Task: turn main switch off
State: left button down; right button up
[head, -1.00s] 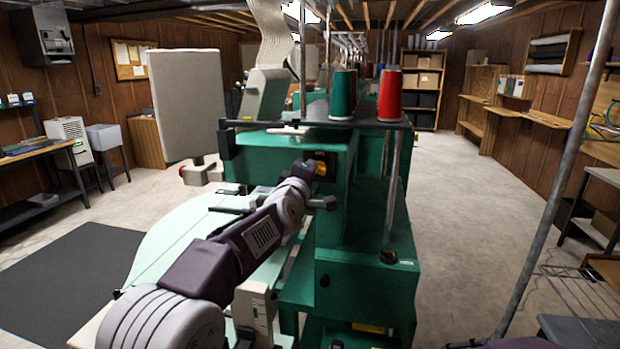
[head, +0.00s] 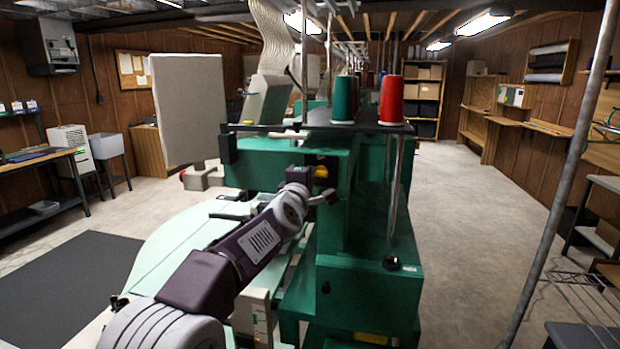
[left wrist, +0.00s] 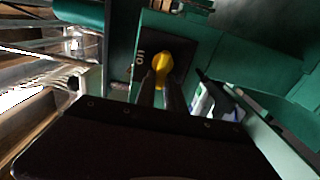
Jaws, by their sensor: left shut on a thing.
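The main switch shows as a small yellow knob (head: 321,171) on the green sewing machine in the head view, partly covered by my left wrist. In the left wrist view the yellow knob (left wrist: 163,66) stands on a dark plate (left wrist: 150,44) with white lettering. My left gripper (left wrist: 161,82) has its two dark fingers on either side of the knob and is shut on it. In the head view my left gripper (head: 315,178) is at the switch, its fingers mostly hidden. I cannot read the knob's setting for certain. My right gripper is not in view.
The green machine (head: 368,285) carries a green thread cone (head: 344,98) and a red one (head: 391,101) on its top shelf. A grey pole (head: 560,175) slants at the right. The concrete floor (head: 465,220) right of the machine is open.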

pick_arm(q)
jog(key=c, duration=1.4)
grip_release()
jog(key=shift+c, duration=0.2)
jog(key=shift+s, duration=0.1)
jog(key=s+a+b, duration=0.2)
jog(key=s, duration=0.6)
jog(key=shift+s+b, duration=0.3)
jog(key=shift+s, duration=0.05)
jog(key=shift+f, duration=0.1)
